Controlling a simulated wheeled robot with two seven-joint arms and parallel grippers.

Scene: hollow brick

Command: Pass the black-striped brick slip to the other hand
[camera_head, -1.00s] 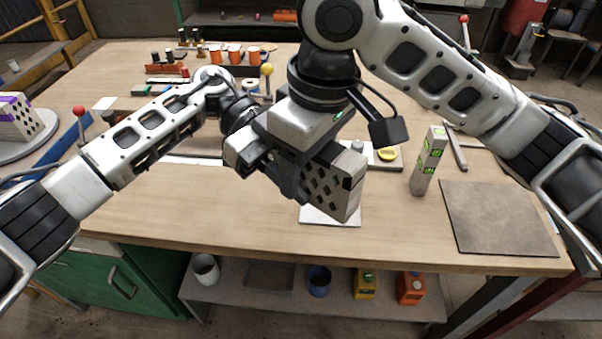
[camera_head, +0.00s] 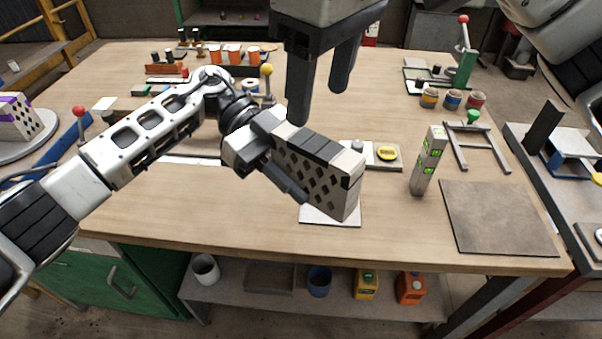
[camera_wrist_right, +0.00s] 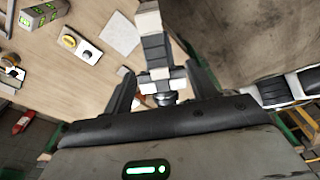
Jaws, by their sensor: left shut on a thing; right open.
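The black-striped brick slip (camera_head: 322,182) is a pale block with dark bands along its top and dark diamond holes on its side. It is held tilted above the middle of the bench. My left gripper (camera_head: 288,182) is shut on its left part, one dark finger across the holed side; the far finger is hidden. My right gripper (camera_head: 318,107) is open and empty, its fingers pointing down above and behind the slip, apart from it. In the right wrist view the striped slip (camera_wrist_right: 155,42) shows beyond and between the open fingers.
A white square plate (camera_head: 322,219) lies below the slip. A small tray with a yellow disc (camera_head: 387,153) lies behind. The bench's front left is clear.

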